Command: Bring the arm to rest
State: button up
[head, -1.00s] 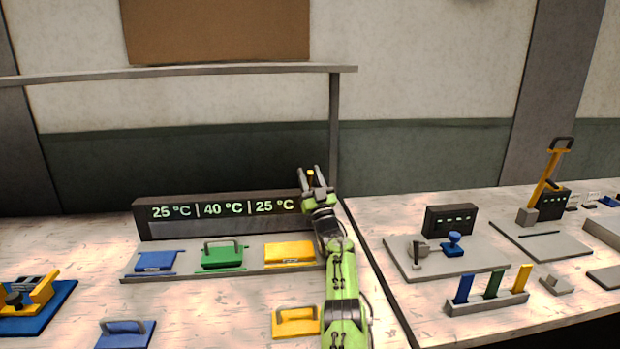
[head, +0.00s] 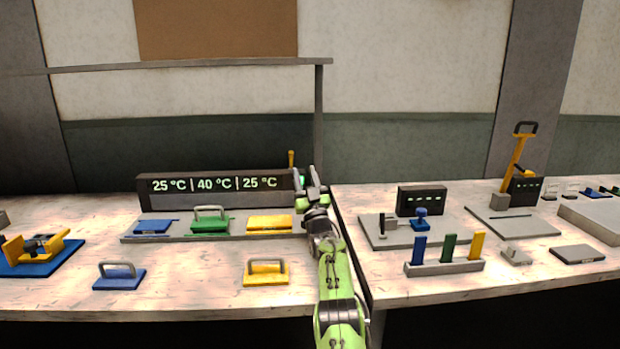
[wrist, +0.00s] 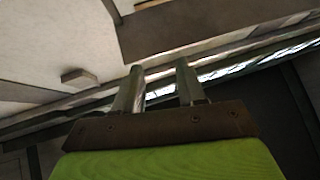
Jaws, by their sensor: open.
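My gripper (head: 308,183) stands up at the end of my green arm, in front of the right end of the temperature display in the head view. Its two fingers are apart with nothing between them. In the wrist view the fingers (wrist: 160,85) are also apart and empty, pointing at the wall and ceiling area. The gripper looks clear of the table things, though its exact distance from the display is hard to tell.
A display (head: 220,187) reads 25, 40 and 25 °C. Before it, a tray (head: 130,239) bears blue, green and yellow dies. A blue die (head: 119,279) and a yellow die (head: 266,276) lie in front. The right table holds a stamp (head: 421,222) and a lever press (head: 515,165).

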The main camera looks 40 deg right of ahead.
jog(key=shift+w, duration=0.2)
jog(key=shift+s, duration=0.1)
jog(key=w+a+r+g+y, duration=0.4)
jog(key=a+r, duration=0.4)
jog(key=a, duration=0.5)
jog(key=s+a+f+n+g+y, duration=0.1)
jog(key=s+a+g+y, duration=0.15)
jog(key=s+a, duration=0.4)
jog(key=s+a+g+y, duration=0.1)
jog(key=s+a+g, duration=0.2)
jog(key=a, duration=0.7)
jog(key=s+a+f+n+g+y, duration=0.1)
jog(key=s+a+f+g, duration=0.35)
jog(key=s, duration=0.65)
jog(key=s+a+f+n+g+y, duration=0.1)
jog(key=s+a+f, duration=0.6)
jog(key=s, duration=0.5)
jog(key=s+a+f+n+g+y, duration=0.1)
jog(key=s+a+f+g+y, duration=0.2)
jog(key=s+f, duration=0.6)
jog(key=s+a+r+h+p, duration=0.1)
jog(key=s+r+p, duration=0.2)
jog(key=r+p, duration=1.4)
jog(key=shift+a+r+p, duration=0.15)
jog(key=shift+r+p, duration=0.15)
jog(key=shift+r, duration=0.5)
